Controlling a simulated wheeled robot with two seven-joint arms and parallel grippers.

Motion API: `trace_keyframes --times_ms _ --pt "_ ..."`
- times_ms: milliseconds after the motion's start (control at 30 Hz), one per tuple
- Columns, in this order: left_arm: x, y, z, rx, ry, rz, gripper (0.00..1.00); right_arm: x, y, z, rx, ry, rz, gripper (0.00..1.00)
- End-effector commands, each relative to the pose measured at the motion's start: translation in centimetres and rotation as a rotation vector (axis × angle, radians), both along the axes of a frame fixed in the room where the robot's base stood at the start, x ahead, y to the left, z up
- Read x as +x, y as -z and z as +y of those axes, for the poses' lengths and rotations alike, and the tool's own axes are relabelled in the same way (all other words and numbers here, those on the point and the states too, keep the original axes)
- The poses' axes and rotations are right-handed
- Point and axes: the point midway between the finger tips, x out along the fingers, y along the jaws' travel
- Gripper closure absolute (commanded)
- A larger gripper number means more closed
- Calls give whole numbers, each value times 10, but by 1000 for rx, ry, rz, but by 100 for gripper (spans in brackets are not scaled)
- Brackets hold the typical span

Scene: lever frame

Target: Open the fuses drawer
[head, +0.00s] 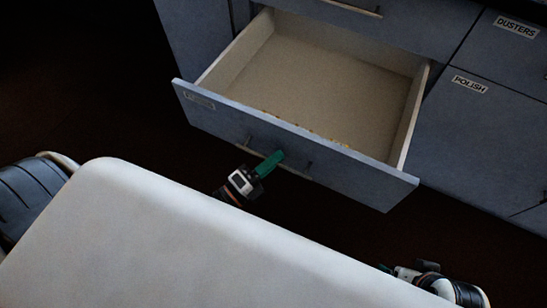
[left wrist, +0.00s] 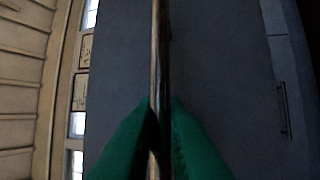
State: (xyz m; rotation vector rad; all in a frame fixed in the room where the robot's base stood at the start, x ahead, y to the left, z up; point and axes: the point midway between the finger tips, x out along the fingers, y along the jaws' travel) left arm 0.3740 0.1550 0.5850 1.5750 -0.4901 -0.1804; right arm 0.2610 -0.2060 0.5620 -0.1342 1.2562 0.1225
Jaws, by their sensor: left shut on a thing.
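A grey-blue drawer (head: 300,155) stands pulled far out of the cabinet, its pale inside (head: 320,70) in full view. A label (head: 199,100) sits at the left end of its front, too dim to read. My left gripper (head: 268,164), with green fingers, is shut on the drawer's bar handle (head: 294,171). In the left wrist view the handle (left wrist: 160,50) runs upright between the two green fingertips. A few small yellowish things (head: 312,132) show along the inner side of the drawer front, partly hidden by it.
Cabinet fronts marked DUSTERS (head: 515,27) and POLISH (head: 469,84) are shut at the right. Another shut drawer (head: 420,22) lies above the open one. Part of my right arm shows at the lower right. Dark floor lies around the drawer.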

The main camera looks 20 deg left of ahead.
Motion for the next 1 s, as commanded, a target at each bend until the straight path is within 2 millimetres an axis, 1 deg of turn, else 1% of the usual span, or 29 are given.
trace_keyframes --times_ms 33,67,100,200,467,567,667,1000 --pt "0 1 0 1 0 2 100 0 0 0 0 0 0 12" --pt "0 1 0 1 0 2 88 0 0 0 0 0 0 12" --pt "0 1 0 1 0 2 81 0 0 0 0 0 0 12" --pt "0 1 0 1 0 2 68 0 0 0 0 0 0 12" --pt "0 0 0 0 0 1 68 0 0 0 0 0 -1 12" --pt "-5 2 3 0 -1 3 68 0 0 0 0 0 -1 12" --pt "-18 5 8 0 -1 5 68 0 -1 0 0 0 -1 12" --pt "-81 17 37 2 0 6 68 0 -4 0 0 0 -1 12"
